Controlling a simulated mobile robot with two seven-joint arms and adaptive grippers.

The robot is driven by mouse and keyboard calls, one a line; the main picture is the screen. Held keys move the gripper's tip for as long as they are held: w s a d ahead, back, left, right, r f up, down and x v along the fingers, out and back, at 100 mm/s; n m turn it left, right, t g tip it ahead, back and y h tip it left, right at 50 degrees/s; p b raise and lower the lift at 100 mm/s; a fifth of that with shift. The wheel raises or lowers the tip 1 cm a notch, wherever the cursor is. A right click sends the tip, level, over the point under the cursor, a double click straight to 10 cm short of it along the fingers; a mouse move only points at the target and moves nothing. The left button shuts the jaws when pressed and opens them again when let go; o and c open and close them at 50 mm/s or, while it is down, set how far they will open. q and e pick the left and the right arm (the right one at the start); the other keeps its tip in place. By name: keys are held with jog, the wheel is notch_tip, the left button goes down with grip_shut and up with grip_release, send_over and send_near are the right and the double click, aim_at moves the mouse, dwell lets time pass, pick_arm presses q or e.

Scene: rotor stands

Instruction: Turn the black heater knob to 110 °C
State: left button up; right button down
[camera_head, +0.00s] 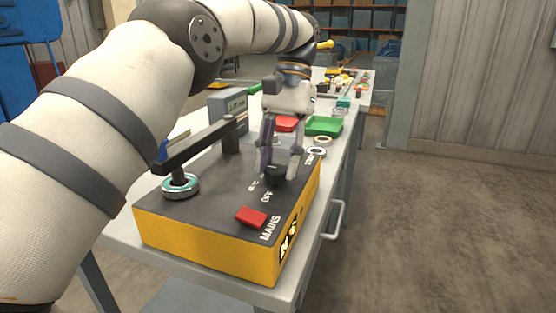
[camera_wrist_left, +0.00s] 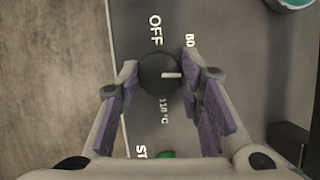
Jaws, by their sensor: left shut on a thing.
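The black heater knob (camera_wrist_left: 158,74) sits on the dark top of a yellow-sided box (camera_head: 190,237). In the left wrist view its white pointer line points right, between the OFF label (camera_wrist_left: 155,30) above and the 110 °C label (camera_wrist_left: 164,110) below. My left gripper (camera_wrist_left: 158,82) is shut on the knob, with one finger on each side of it. In the head view the left gripper (camera_head: 278,176) reaches down onto the knob (camera_head: 275,172), partly hiding it. My right gripper is not in view.
A red MAINS switch (camera_head: 251,216) is at the box's near end. A teal-edged ring (camera_head: 180,187) sits under a dark bar (camera_head: 200,146) on the left. A green tray (camera_head: 323,126) and small parts lie farther along the table. Open floor is to the right.

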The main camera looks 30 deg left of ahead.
pick_arm(q)
jog(key=m+y, duration=0.1)
jog(key=m, duration=0.3)
jog(key=shift+d+r+m+y+p, duration=0.15)
jog(key=shift+m+y+p, duration=0.15)
jog(key=shift+y+p, duration=0.1)
jog(key=m+y, duration=0.1)
jog(key=m, duration=0.2)
jog(key=m+t+y+p, duration=0.1)
jog(key=m, duration=0.2)
jog(key=shift+s+d, duration=0.1)
jog(key=shift+s, duration=0.05)
jog(key=m+t, duration=0.1)
jog(key=m, duration=0.2)
jog(key=shift+y+p, duration=0.3)
jog(key=shift+p, duration=0.1)
jog(key=shift+s+m+t, duration=0.1)
jog(key=shift+m+t, duration=0.5)
jog(key=shift+m, duration=0.9)
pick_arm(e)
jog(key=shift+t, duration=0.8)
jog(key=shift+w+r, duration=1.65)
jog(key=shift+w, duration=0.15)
pick_arm(q)
jog(key=shift+m+y, duration=0.3)
jog(key=o, duration=1.2)
jog(key=shift+d, duration=0.1)
jog(key=shift+c, duration=0.2)
